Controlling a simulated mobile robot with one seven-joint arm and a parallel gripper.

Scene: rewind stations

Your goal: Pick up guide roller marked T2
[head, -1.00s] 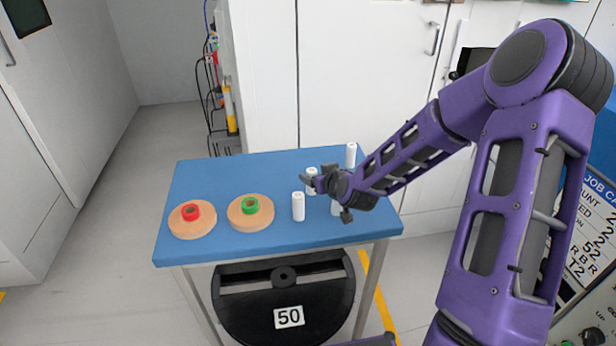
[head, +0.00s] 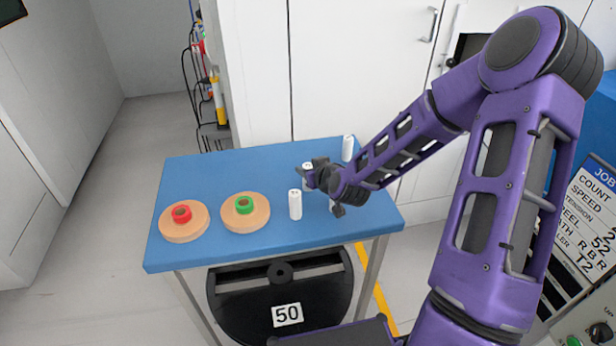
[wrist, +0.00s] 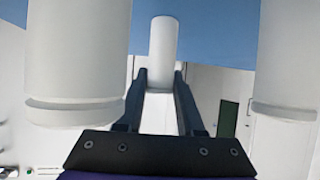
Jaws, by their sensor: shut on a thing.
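Several white guide rollers stand upright on the right part of the blue table (head: 215,170). My gripper (head: 311,178) is among them, shut on one white roller (head: 307,168). In the wrist view this roller (wrist: 163,50) is between my two fingers (wrist: 158,85). A front roller (head: 295,204) stands just left of the gripper, and a back roller (head: 348,148) stands apart near the far edge. I cannot read a T2 mark on any roller.
In the wrist view, one roller (wrist: 78,60) is close on the left and another (wrist: 287,60) on the right. Red (head: 181,213) and green (head: 245,204) cores sit on tan discs at the table's left. A job card (head: 590,220) stands at the right.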

